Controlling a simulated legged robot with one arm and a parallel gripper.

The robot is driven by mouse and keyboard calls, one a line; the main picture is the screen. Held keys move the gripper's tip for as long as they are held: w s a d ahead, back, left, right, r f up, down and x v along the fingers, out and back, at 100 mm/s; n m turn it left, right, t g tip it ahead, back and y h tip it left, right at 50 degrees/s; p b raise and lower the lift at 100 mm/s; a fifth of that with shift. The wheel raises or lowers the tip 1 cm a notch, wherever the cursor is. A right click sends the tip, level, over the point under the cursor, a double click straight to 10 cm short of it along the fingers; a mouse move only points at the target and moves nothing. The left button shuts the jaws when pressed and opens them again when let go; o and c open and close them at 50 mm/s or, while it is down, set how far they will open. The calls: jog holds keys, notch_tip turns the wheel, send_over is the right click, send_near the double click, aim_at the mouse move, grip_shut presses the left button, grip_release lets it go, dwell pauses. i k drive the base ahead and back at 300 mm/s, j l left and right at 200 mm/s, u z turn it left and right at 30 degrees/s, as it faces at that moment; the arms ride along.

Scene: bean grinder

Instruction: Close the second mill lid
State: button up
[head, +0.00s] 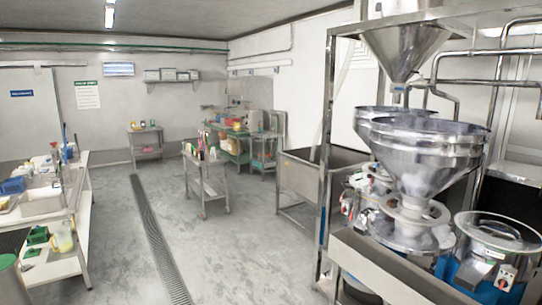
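A steel mill with a wide funnel hopper (425,155) stands at the right. A similar hopper (385,118) shows partly behind it. The front hopper sits over a pale round collar (415,212). At the far right is a low round steel and blue vessel with a round lid (497,232) that has a bar handle. The lid looks flat on the vessel, but I cannot tell if it is fully shut. I cannot tell which of these parts is the second mill lid. My gripper is not in view.
A steel frame with a higher funnel (405,45) surrounds the mills. A steel trough (310,175) stands left of them. A small cart (206,182) is mid-room. A sink counter (45,205) runs along the left. The grey floor (220,255) is clear, with a long drain grate (160,240).

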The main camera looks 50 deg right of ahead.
aim_at(423, 157)
jog(key=i+z, duration=0.1)
jog(key=z, duration=0.3)
jog(key=i+z, duration=0.1)
jog(key=z, duration=0.3)
jog(key=i+j+z, duration=0.1)
jog(key=z, duration=0.35)
jog(key=j+z, duration=0.1)
jog(key=z, duration=1.3)
jog(key=i+j, duration=0.25)
jog(key=i, duration=0.2)
jog(key=i+j, duration=0.3)
jog(key=i, duration=0.2)
jog(key=i+j, duration=0.25)
jog(key=i, duration=0.2)
jog(key=i+j, duration=0.3)
jog(key=i, duration=0.2)
jog(key=i+j, duration=0.25)
jog(key=i, duration=0.2)
jog(key=j+u, duration=0.05)
